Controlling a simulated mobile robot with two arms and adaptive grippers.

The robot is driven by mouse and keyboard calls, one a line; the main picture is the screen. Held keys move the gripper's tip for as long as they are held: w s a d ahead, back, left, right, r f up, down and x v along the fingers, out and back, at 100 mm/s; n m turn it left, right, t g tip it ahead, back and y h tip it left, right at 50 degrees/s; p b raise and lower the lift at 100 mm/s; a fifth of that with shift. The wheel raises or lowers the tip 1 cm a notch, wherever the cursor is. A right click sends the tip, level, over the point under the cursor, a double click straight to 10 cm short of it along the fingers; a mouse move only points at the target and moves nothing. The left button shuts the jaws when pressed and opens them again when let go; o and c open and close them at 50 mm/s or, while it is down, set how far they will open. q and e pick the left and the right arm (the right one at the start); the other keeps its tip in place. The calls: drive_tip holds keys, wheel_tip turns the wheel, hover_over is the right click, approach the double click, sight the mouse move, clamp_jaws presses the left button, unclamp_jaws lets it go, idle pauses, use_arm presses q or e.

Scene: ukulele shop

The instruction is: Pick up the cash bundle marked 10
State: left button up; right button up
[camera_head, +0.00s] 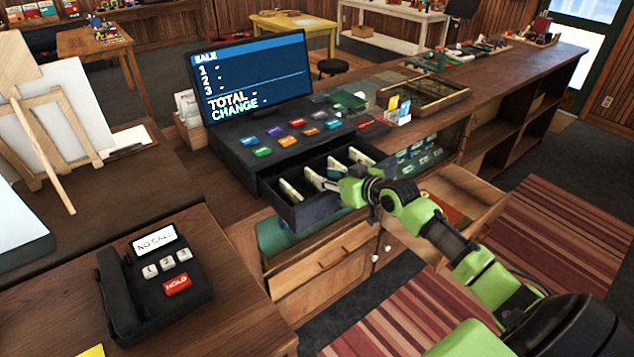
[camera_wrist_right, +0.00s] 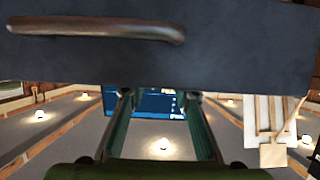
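The cash drawer (camera_head: 318,208) is pulled open under the register and holds several upright cash bundles in its compartments. One bundle (camera_head: 290,190) is at the left and another (camera_head: 361,157) at the right; their marks are too small to read, so I cannot tell which is marked 10. My right gripper (camera_head: 338,186) is at the drawer's front right edge and hides part of it. In the right wrist view my right gripper (camera_wrist_right: 162,105) has its fingers apart with nothing between them. The drawer front (camera_wrist_right: 230,45) with its handle fills the top there. My left gripper is not in view.
The register screen (camera_head: 255,75) and colored buttons sit behind the drawer. A card holder (camera_head: 398,112) and a wooden tray (camera_head: 424,93) stand to the right on the counter. A lower wooden drawer (camera_head: 470,195) is open below. A phone (camera_head: 160,270) is at the front left.

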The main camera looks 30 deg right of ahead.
sight(312, 172)
drive_tip(key=shift+w+f, duration=0.15)
drive_tip(key=shift+w, duration=0.25)
drive_tip(key=shift+w+a, duration=0.1)
drive_tip(key=shift+w+p, duration=0.55)
drive_tip(key=shift+p, duration=0.05)
drive_tip(key=x, duration=0.3)
drive_tip(key=shift+f+p, duration=0.1)
drive_tip(key=shift+p, duration=0.2)
drive_tip(key=shift+w+a+f, duration=0.1)
drive_tip(key=shift+w+f, duration=0.1)
drive_tip(key=shift+w, duration=0.1)
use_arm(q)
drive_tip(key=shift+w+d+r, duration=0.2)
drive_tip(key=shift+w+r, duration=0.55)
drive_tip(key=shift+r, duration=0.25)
use_arm(e)
clamp_jaws()
